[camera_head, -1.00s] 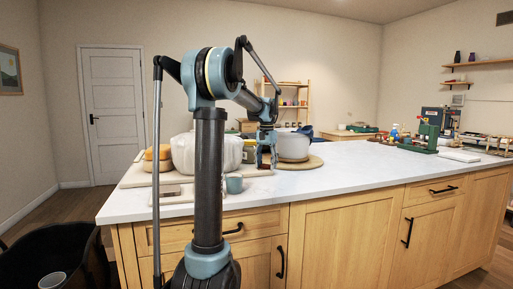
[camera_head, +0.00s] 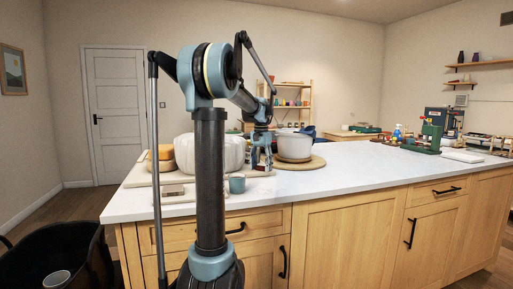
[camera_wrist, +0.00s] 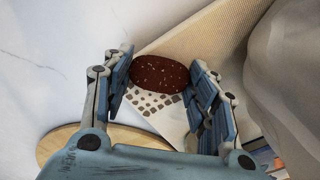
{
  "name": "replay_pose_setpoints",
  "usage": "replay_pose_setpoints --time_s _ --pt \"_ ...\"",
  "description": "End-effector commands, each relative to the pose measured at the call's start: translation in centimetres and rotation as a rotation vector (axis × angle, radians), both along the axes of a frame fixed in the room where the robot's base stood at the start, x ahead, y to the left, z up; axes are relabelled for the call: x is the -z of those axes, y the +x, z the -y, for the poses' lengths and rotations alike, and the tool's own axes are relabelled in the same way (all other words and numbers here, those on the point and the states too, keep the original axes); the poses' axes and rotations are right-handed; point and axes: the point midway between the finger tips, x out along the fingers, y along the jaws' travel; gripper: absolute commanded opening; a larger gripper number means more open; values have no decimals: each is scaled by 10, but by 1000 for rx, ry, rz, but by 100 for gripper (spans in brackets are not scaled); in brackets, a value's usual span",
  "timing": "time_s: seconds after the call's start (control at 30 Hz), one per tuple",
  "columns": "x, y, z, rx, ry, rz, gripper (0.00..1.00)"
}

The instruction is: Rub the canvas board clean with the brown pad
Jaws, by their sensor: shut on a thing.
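The brown pad (camera_wrist: 160,73), dark red-brown with light specks, sits between the fingers of my gripper (camera_wrist: 160,85) in the wrist view. My gripper is shut on it. The canvas board (camera_wrist: 205,35) is cream and woven-looking, and lies under the pad. Grey square marks show on its pale part beside the pad. Whether the pad touches the board I cannot tell.
A large white lumpy block (camera_head: 215,153) stands on the board just left of my gripper. A whitish pot (camera_head: 294,147) on a round wooden board (camera_head: 300,164) stands close to the right. A teal cup (camera_head: 237,184) is in front. The counter's middle right (camera_head: 350,165) is clear.

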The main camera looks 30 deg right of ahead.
Motion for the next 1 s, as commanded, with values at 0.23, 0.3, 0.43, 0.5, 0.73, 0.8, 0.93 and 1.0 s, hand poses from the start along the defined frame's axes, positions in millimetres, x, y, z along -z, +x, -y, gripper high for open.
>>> replay_pose_setpoints --time_s 0.23,0.3,0.43,0.5,0.73,0.8,0.93,1.0 --pt "-29 -1 2 2 1 1 31" --pt "-35 -1 2 2 1 1 31" --pt "-46 -1 2 2 1 1 31" --pt "-51 -1 2 2 1 1 31" --pt "-69 1 -1 -2 0 0 31" --pt "-75 1 -2 -4 0 0 31" --pt "-81 2 -4 -7 0 0 31" --pt "-82 3 -4 -8 0 0 31"
